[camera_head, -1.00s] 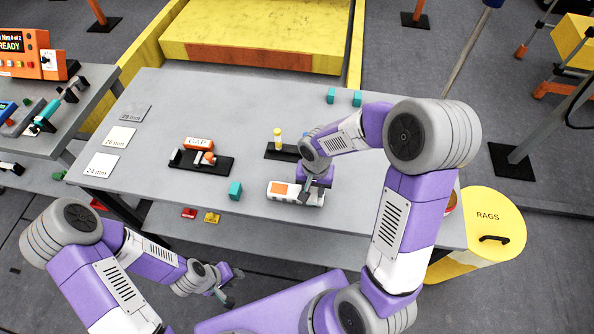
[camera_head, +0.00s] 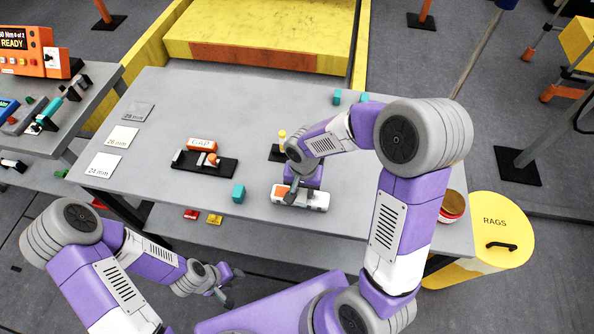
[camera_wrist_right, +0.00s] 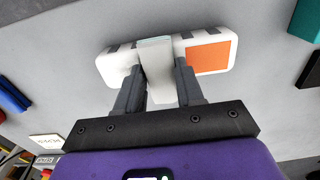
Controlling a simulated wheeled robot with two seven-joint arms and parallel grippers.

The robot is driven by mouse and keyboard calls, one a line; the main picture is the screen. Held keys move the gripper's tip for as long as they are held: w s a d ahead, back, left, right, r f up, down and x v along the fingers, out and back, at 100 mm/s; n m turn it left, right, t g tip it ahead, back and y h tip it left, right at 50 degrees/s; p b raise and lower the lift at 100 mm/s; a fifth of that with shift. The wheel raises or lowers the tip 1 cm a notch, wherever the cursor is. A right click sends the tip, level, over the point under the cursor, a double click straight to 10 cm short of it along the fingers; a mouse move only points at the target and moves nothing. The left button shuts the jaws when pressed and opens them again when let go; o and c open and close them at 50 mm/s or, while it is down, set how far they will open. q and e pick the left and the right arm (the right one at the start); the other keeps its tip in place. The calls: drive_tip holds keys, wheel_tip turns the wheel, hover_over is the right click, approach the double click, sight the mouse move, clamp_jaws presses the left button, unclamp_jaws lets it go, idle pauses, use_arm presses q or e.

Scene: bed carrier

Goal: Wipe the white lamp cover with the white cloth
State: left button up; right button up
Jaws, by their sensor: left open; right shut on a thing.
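The lamp with its white cover (camera_head: 318,201) and orange panel lies on the grey table near its front edge. In the right wrist view the white cover (camera_wrist_right: 116,68) and orange panel (camera_wrist_right: 208,57) lie just beyond my fingertips. My right gripper (camera_head: 291,196) is over the lamp's left-middle part, its fingers pointing down. In the wrist view my right gripper (camera_wrist_right: 158,85) is shut on the white cloth (camera_wrist_right: 159,75), which lies across the cover and seems to touch it. My left gripper (camera_head: 231,287) is open and empty, in front of the table, low down.
A black fixture (camera_head: 222,166) with an orange cap lies further left, and a yellow-topped piece (camera_head: 282,140) stands behind my right gripper.

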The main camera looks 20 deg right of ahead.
drive_tip(key=shift+w+a, duration=0.2)
drive_tip(key=shift+a, duration=0.25)
drive_tip(key=r, duration=0.1)
drive_tip(key=r+p, duration=0.1)
drive_tip(key=shift+w+r, duration=0.2)
drive_tip(key=shift+r, duration=0.15)
drive_tip(key=shift+s+r+p, duration=0.25)
drive_tip(key=shift+r+p, duration=0.5)
drive_tip(key=shift+w+r+p, duration=0.1)
drive_tip(key=shift+r+p, duration=0.45)
drive_tip(key=shift+r, duration=0.15)
drive_tip(key=shift+r+p, duration=0.95)
drive_tip(key=shift+r, duration=0.4)
drive_tip(key=shift+f, duration=0.1)
